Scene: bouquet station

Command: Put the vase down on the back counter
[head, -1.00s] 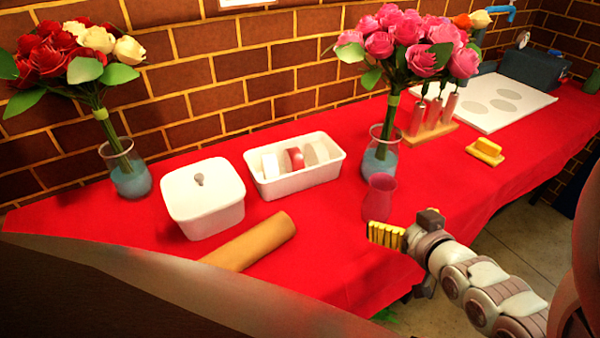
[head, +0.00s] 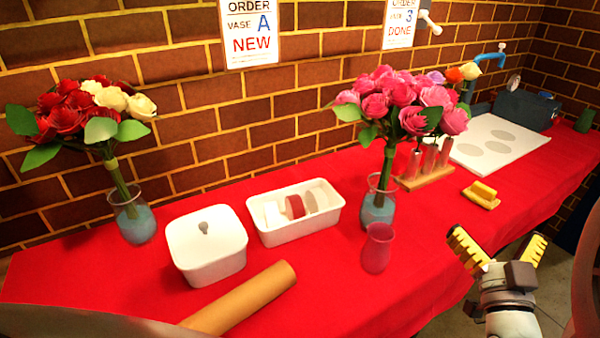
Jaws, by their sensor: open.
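The back counter (head: 330,285) is a long table under a red cloth against the brick wall. A glass vase (head: 134,222) with blue-tinted water and red and cream roses stands upright on it at the left. A second glass vase (head: 377,208) with pink roses stands upright right of the middle. A small empty pink translucent vase or cup (head: 377,248) stands upright just in front of it. My gripper (head: 497,245) is at the counter's front edge on the right, fingers spread open and empty, apart from all of these.
A white lidded box (head: 207,250), a white tray (head: 295,229) with rolls in it and a brown paper roll (head: 240,300) lie left of the middle. A yellow block (head: 482,195), a wooden tool rack (head: 426,179) and a white board (head: 497,147) are at the right. Red cloth is bare front-centre.

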